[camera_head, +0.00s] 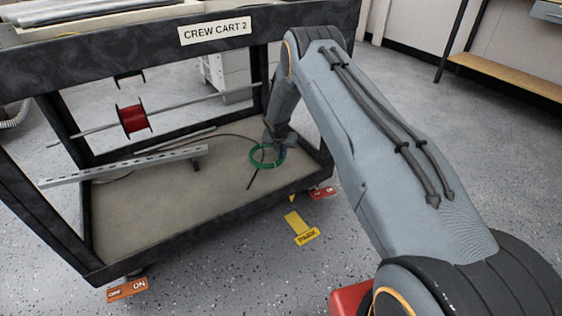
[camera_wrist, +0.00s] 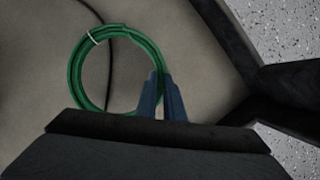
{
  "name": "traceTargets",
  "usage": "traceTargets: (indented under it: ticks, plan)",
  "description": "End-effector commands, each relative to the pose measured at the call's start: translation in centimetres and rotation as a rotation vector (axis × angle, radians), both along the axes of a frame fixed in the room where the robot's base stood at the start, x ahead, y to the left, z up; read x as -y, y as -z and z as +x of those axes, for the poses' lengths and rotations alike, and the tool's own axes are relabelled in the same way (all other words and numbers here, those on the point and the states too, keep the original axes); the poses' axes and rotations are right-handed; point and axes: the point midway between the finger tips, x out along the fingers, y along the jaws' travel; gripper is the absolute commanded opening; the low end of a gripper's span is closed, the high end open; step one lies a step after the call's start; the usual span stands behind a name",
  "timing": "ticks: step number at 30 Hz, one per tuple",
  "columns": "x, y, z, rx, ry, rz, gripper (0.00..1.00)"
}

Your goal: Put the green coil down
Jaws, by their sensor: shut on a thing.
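The green coil (camera_head: 254,163) is a ring of green cable low over the lower shelf (camera_head: 170,205) of the black cart, near the shelf's right end. In the wrist view the coil (camera_wrist: 73,72) has a pale tie at its upper left. My gripper (camera_head: 273,146) reaches down inside the cart frame. Its blue-grey fingers (camera_wrist: 160,88) are shut on the right side of the coil. I cannot tell whether the coil touches the shelf.
A black cable crosses the shelf behind the coil. A slotted metal rail (camera_head: 125,166) lies to the left, and a red spool (camera_head: 133,118) hangs on a rod above. The cart's labelled top beam (camera_head: 214,31) and corner posts surround the shelf. The shelf's front middle is clear.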

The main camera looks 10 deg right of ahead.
Motion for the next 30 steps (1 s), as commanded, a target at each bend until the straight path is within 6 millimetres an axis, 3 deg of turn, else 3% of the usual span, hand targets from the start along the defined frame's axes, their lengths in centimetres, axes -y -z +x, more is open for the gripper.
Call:
traceTargets:
  ticks: [7, 18, 19, 22, 30]
  plan:
    - [0.0, 3.0, 0.1, 0.002, 0.0, 0.0, 0.0]
    - [0.0, 3.3, 0.1, 0.002, 0.001, 0.0, 0.0]
    - [0.0, 3.5, 0.0, 0.0, 0.0, 0.0, 0.1]
    - [0.0, 3.4, 0.0, 0.0, 0.0, 0.0, 0.27]
    - [0.0, 3.4, 0.0, 0.0, 0.0, 0.0, 0.27]
